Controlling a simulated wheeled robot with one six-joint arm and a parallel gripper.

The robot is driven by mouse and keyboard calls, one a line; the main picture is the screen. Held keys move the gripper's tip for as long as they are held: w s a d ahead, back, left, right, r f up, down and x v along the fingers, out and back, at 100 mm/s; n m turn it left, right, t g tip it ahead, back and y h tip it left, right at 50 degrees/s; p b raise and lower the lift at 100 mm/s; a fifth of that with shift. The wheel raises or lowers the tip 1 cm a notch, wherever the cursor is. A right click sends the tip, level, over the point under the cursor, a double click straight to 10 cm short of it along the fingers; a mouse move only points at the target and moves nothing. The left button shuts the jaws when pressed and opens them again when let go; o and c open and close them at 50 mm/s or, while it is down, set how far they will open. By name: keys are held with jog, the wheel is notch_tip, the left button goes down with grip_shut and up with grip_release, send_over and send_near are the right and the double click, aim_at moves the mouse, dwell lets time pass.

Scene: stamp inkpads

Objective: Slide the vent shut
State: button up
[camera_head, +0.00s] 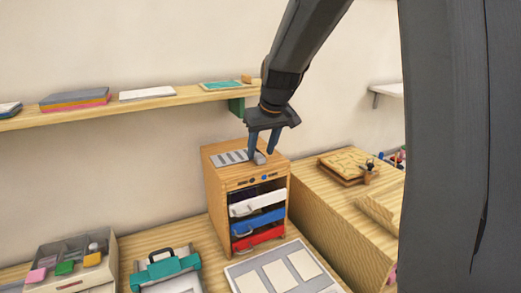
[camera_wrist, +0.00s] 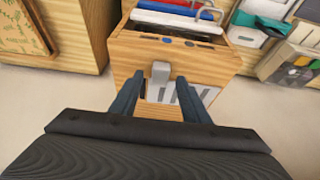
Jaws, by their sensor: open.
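The vent (camera_head: 231,157) is a pale plate with several darker slots, set in the top of a wooden drawer cabinet (camera_head: 213,192). Its small grey tab (camera_head: 259,158) stands up at the plate's right end. In the wrist view the vent (camera_wrist: 205,94) lies partly hidden behind my fingers, and the tab (camera_wrist: 160,71) shows between the fingertips. My gripper (camera_head: 262,154) points down over the cabinet top, open, with one finger on each side of the tab. It also shows in the wrist view (camera_wrist: 158,76). I cannot tell whether either finger touches the tab.
The cabinet front holds white, blue and red drawers (camera_head: 258,219). A shelf (camera_head: 150,107) with flat pads runs along the wall behind. A teal-handled case (camera_head: 165,266), a compartment tray (camera_head: 70,262) and a card board (camera_head: 280,272) lie around it. A wooden block (camera_head: 335,215) stands close on the right.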

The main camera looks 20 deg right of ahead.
jog(key=shift+x, duration=0.85)
